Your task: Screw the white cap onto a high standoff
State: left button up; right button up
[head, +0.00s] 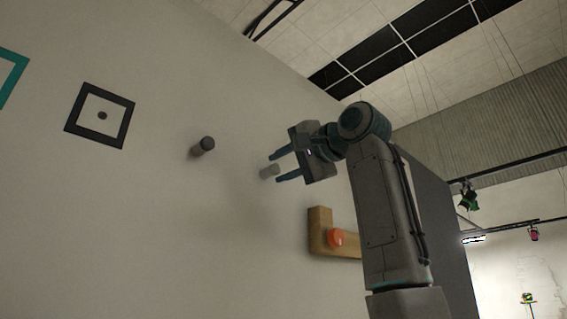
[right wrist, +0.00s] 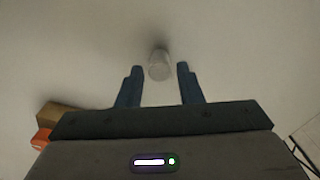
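A pale grey-white cylinder (head: 269,171) stands out from the wall at the height of my right gripper; it also shows in the right wrist view (right wrist: 159,65). Whether it is the white cap alone or a standoff with the cap on it, I cannot tell. My right gripper (head: 277,166) is open, with one finger on each side of the cylinder and a visible gap to both. In the right wrist view the cylinder sits between and slightly beyond the fingertips (right wrist: 158,69). A standoff with a dark end (head: 203,146) sticks out further left. My left gripper is out of view.
A wooden L-shaped block (head: 320,232) with an orange round piece (head: 337,238) is on the wall below my right gripper. A dark square frame (head: 83,129) with a dot and part of a teal frame (head: 17,72) are at the left. The wall between is bare.

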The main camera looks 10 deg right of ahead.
jog(key=n+p, duration=0.1)
jog(key=n, duration=0.8)
jog(key=shift+p, duration=0.3)
jog(key=n+p, duration=0.1)
jog(key=n, duration=0.7)
jog(key=shift+f, duration=0.1)
jog(key=shift+d, duration=0.1)
